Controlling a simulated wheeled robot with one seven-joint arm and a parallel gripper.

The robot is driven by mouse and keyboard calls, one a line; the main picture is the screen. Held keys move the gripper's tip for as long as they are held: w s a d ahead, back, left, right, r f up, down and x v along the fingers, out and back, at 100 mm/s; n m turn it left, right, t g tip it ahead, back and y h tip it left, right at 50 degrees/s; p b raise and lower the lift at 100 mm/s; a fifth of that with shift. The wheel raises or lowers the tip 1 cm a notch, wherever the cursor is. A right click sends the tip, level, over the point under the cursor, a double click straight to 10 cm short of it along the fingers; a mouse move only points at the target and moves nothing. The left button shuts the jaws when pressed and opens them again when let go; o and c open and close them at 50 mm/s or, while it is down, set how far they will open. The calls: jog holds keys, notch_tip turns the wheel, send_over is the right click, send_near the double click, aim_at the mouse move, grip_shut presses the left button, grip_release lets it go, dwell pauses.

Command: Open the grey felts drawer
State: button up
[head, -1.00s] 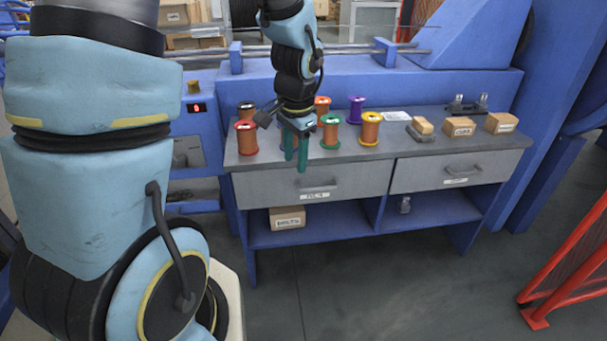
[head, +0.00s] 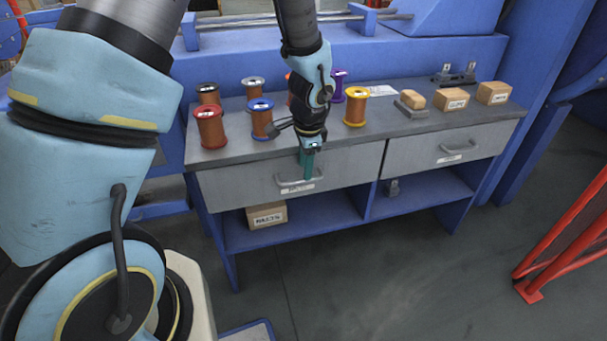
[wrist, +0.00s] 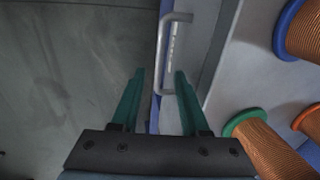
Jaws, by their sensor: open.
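Two grey drawers sit side by side under the worktop. The left drawer (head: 235,190) has a bar handle (head: 282,183) and a white label too blurred to read surely; it looks shut. The right drawer (head: 415,160) also looks shut, with its own handle and unreadable label. My gripper (head: 306,172) has green fingers and is in front of the left drawer, at its handle. In the wrist view my gripper (wrist: 159,73) is open, and the handle (wrist: 161,55) appears between the fingertips. I cannot tell whether either finger touches it.
Wire spools (head: 211,128) and small boxes (head: 494,93) stand on the worktop (head: 385,125). A labelled box (head: 266,215) lies on the blue shelf below. A red barrier (head: 560,240) stands at the right. The floor in front is clear.

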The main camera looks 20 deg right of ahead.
jog(key=shift+w+f, duration=0.2)
jog(key=shift+f, duration=0.7)
jog(key=shift+w+f, duration=0.15)
jog(key=shift+f, duration=0.75)
grip_shut()
